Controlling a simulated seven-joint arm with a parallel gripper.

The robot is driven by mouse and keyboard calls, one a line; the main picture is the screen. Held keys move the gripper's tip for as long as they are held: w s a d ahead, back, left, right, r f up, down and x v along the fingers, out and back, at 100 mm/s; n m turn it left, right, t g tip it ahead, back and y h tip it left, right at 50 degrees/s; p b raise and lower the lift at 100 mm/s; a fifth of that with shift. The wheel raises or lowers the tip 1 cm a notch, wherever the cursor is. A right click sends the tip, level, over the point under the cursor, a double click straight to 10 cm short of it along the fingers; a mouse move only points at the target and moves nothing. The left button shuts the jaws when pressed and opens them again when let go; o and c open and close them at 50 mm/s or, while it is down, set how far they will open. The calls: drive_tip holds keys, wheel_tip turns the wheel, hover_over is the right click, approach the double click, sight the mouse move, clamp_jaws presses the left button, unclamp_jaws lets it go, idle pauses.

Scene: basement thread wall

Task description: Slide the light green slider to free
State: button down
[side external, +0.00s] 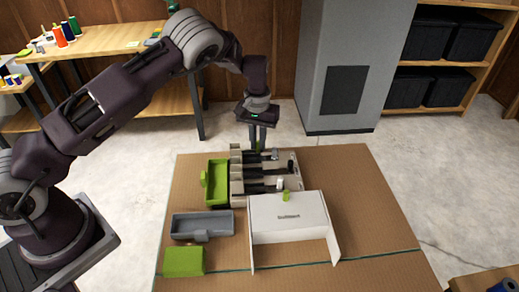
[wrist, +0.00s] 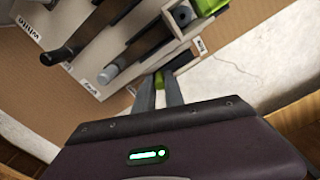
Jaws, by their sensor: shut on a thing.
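The pale slotted unit (side external: 291,165) stands on the brown mat, with dark bars in its slots. My gripper (side external: 258,143) is at the unit's far edge, pointing down. In the wrist view, its two fingers (wrist: 160,88) are closed around a small light green piece (wrist: 159,77), which looks like the light green slider; the fingers hide most of it. Another light green part (wrist: 208,6) shows at the top of the wrist view, beside a dark square block. Small labels are stuck on the unit, including one near the fingers (wrist: 200,46); I cannot read that one surely.
A green bin (side external: 206,186) stands against the unit's left side. A grey tray (side external: 185,228) and a green block (side external: 183,262) lie nearer. An open white box (side external: 290,233) stands in front of the unit, with a small green piece (side external: 286,197) at its back edge. The mat's right side (side external: 365,225) is clear.

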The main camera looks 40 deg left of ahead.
drive_tip(key=c, duration=1.4)
unclamp_jaws()
drive_tip(key=shift+r, duration=3)
drive_tip(key=shift+r, duration=0.1)
drive_tip(key=shift+r, duration=2.1)
wheel_tip(320, 180, up, 12)
drive_tip(key=t+h, duration=0.1)
hover_over(257, 141)
drive_tip(key=s, duration=0.7)
drive_tip(key=s+d+r+m+t+h, duration=0.1)
drive_tip(key=s+d+r+t, duration=0.1)
drive_tip(key=s+r, duration=0.75)
drive_tip(key=s+f+m+t+y, duration=0.2)
drive_tip(key=s+f+m, duration=0.1)
drive_tip(key=s, duration=1.7)
drive_tip(key=shift+d+f+t, duration=0.15)
drive_tip(key=shift+d+t, duration=0.1)
drive_tip(key=shift+t, duration=0.05)
